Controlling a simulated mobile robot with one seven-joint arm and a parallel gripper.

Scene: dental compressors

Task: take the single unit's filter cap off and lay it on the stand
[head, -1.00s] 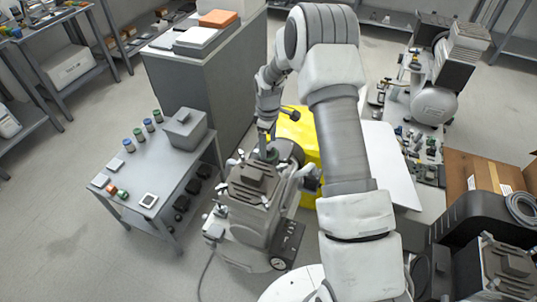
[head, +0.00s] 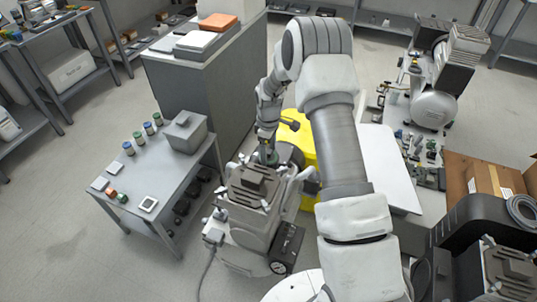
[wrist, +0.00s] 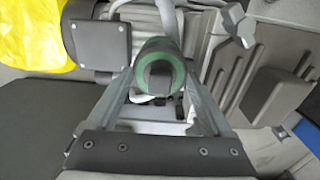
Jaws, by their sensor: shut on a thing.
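The single unit (head: 255,190) is a grey compressor with a ribbed top, standing on the floor in the middle of the head view. Its filter cap (wrist: 160,62) is a round part with a green ring and a dark raised grip. My gripper (wrist: 160,78) is shut on the cap, with one finger on each side. In the head view my gripper (head: 267,152) points down at the back of the unit, and the cap is mostly hidden there. I cannot tell whether the cap is still seated. The stand (head: 163,172) is a grey table left of the unit.
Several small capped jars (head: 143,134), a grey box (head: 186,131) and small parts are on the stand; its middle is bare. A yellow object (head: 302,150) and a white panel (head: 385,165) are behind the unit. A tall grey cabinet (head: 200,95) stands behind the stand.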

